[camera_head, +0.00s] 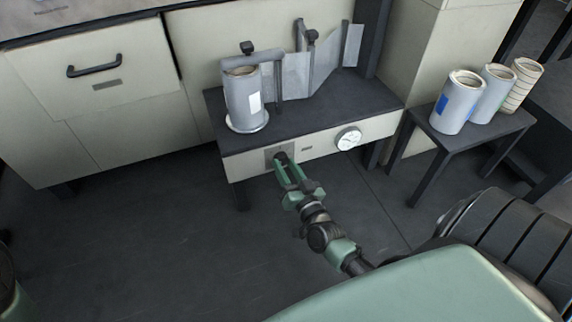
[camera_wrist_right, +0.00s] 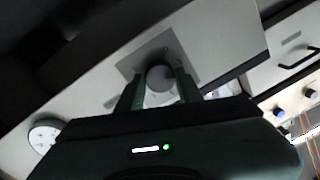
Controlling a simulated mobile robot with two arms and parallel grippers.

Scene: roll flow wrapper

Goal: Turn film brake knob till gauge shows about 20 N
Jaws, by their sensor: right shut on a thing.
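The film brake knob (camera_wrist_right: 160,78) is a dark round knob on a grey plate on the front panel of a low bench. My right gripper (camera_head: 283,166) reaches it from the front, and its fingers stand on both sides of the knob, shut on it. The fingers also show in the right wrist view (camera_wrist_right: 158,88). In the head view the fingers partly hide the knob. The round white gauge (camera_head: 348,138) is on the same panel, right of the knob; its needle is too small to read. The gauge is partly visible in the right wrist view (camera_wrist_right: 44,134). My left gripper is not in view.
A grey film roll (camera_head: 243,100) stands on the dark bench top (camera_head: 310,117), with film running past upright rollers. Several spare rolls (camera_head: 461,101) stand on a small side table (camera_head: 428,122) at right. A drawer cabinet (camera_head: 95,75) is at left. The floor before the bench is clear.

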